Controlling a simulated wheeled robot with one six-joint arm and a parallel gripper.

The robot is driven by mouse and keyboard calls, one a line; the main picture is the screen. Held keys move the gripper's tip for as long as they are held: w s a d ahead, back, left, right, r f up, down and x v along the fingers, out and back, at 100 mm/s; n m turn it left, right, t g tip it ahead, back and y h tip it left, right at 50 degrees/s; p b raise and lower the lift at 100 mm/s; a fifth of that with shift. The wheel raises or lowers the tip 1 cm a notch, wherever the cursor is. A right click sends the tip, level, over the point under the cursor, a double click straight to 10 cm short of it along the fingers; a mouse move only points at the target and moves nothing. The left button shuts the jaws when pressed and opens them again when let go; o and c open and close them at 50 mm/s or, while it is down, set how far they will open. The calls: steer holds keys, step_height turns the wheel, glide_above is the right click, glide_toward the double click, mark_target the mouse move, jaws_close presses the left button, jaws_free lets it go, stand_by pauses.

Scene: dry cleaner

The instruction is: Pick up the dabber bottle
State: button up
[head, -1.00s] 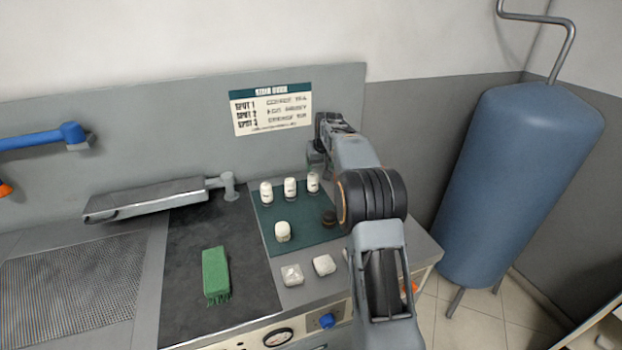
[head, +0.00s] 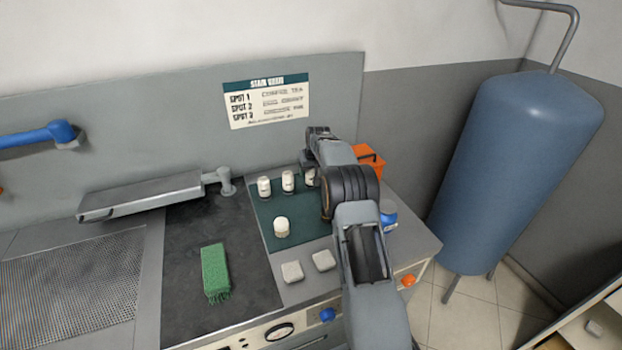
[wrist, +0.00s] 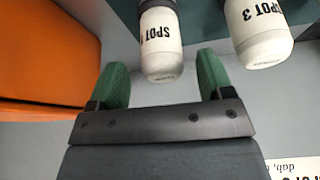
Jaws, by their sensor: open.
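Three white bottles with SPOT labels stand in a row at the back of the green mat (head: 293,238): a left one (head: 264,187), a middle one (head: 288,181) and a right one (head: 310,177), partly behind my arm. In the wrist view, my gripper (wrist: 162,66) is open, its green fingers on either side of the base of one SPOT bottle (wrist: 160,45), with gaps showing. I cannot read its full number. A bottle marked SPOT 3 (wrist: 259,35) stands beside it, outside the fingers. Which bottle is the dabber is not clear. A separate white-topped item (head: 281,227) sits nearer on the mat.
An orange box (head: 369,160) stands right of the bottles; it shows close in the wrist view (wrist: 45,50). A blue-and-white container (head: 388,216) is beside my arm. Two pale blocks (head: 308,266) and a green brush (head: 215,272) lie nearer. A sign (head: 266,101) hangs behind.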

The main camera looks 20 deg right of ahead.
steer(key=shift+p+x, duration=0.5)
steer(key=shift+x, duration=1.45)
steer(key=shift+a, duration=0.1)
steer(key=shift+c, duration=0.5)
steer(key=c, duration=0.9)
